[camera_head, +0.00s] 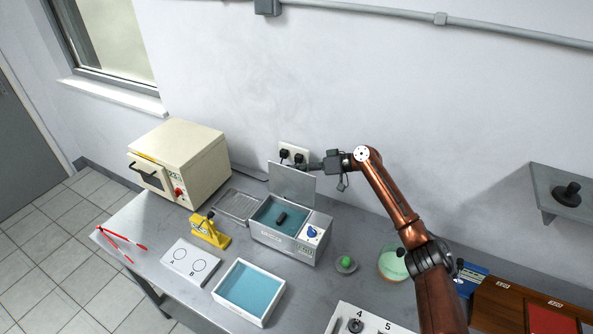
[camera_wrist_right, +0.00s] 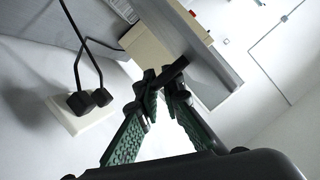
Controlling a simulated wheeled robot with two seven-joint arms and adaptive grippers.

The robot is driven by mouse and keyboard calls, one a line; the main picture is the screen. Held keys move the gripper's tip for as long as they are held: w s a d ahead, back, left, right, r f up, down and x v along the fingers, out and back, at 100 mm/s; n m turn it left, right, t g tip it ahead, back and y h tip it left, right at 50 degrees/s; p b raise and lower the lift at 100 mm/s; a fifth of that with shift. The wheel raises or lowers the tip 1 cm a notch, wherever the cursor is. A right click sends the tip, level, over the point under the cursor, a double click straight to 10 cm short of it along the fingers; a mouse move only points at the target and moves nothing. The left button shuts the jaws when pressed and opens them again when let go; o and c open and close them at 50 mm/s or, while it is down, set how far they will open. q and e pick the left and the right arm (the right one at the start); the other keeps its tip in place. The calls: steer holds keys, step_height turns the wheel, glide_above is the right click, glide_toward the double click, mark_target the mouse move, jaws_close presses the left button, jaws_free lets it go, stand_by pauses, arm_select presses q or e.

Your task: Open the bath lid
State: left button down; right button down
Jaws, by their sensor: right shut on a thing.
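The bath (camera_head: 262,233) is a grey metal box with blue water and a small dark object (camera_head: 281,217) inside. Its grey lid (camera_head: 291,184) stands raised, close to upright, at the back of the bath, so the water is exposed. My right gripper (camera_head: 308,167) is at the lid's top edge. In the wrist view its green-padded fingers (camera_wrist_right: 168,80) are shut on a short black handle (camera_wrist_right: 175,72) on the grey lid (camera_wrist_right: 208,82). The fingertips are too small to make out in the head view. My left gripper is not in view.
A wall socket with black plugs (camera_head: 291,154) is close behind the lid. A cream oven (camera_head: 185,160) stands at left, with a wire rack (camera_head: 237,205) beside the bath. A yellow stand (camera_head: 209,231), white tray (camera_head: 272,310) and green-topped item (camera_head: 346,262) are nearby.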

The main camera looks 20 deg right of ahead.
steer(key=shift+s+f, duration=0.1)
steer(key=shift+f, duration=0.3)
steer(key=c, duration=2.4)
jaws_free()
steer(key=v, duration=1.2)
steer(key=shift+r, duration=0.3)
